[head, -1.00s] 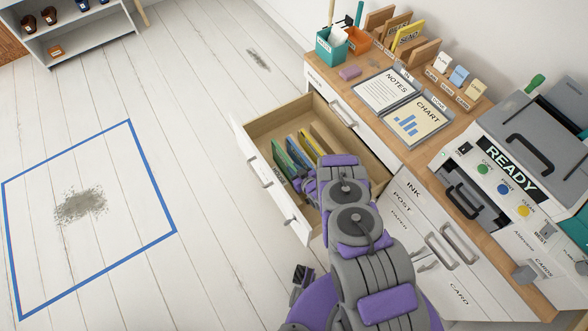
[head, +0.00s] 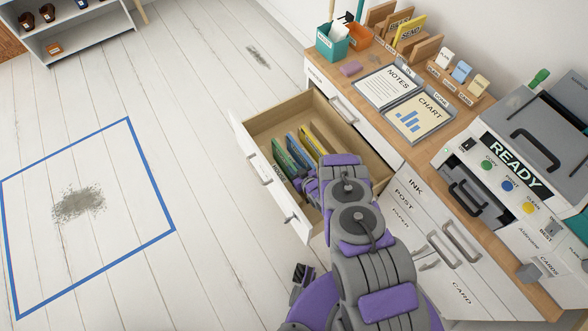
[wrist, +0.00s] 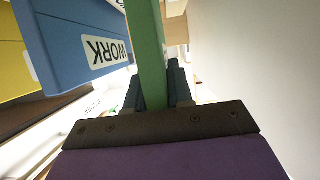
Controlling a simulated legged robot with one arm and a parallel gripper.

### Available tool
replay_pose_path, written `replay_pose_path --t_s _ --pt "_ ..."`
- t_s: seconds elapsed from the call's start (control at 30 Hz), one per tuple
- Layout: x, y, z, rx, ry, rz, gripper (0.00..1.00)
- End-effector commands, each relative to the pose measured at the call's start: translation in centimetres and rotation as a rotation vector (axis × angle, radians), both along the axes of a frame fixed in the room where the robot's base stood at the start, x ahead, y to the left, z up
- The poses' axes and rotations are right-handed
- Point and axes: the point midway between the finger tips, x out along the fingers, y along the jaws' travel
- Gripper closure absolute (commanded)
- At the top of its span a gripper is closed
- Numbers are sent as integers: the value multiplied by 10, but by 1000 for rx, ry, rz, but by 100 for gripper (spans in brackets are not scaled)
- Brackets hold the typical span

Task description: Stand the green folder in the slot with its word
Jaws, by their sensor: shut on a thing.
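The green folder (head: 287,160) is in the open drawer (head: 253,131), at its left end as pictured. A label on it is partly readable in the head view. In the wrist view my gripper (wrist: 160,98) is shut on the green folder (wrist: 148,50), with a dark finger on each side of it. A blue folder (wrist: 75,40) labelled WORK stands close beside it, and a yellow folder (wrist: 20,65) is beyond that. In the head view my arm hides the gripper's fingers. The blue folder (head: 298,150) and yellow folder (head: 311,142) stand in the same drawer.
The desk top holds trays marked NOTES (head: 385,90) and CHART (head: 420,118), a teal bin (head: 331,42), a wooden rack with a yellow SEND folder (head: 411,33), and a machine reading READY (head: 515,165). The floor at left is open, with a blue taped square (head: 150,180).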

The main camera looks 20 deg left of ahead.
Motion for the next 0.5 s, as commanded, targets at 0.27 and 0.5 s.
replay_pose_path --t_s 0.27,0.5 --pt "0 0 -7 1 -1 0 100" --pt "0 0 -12 1 -1 0 100"
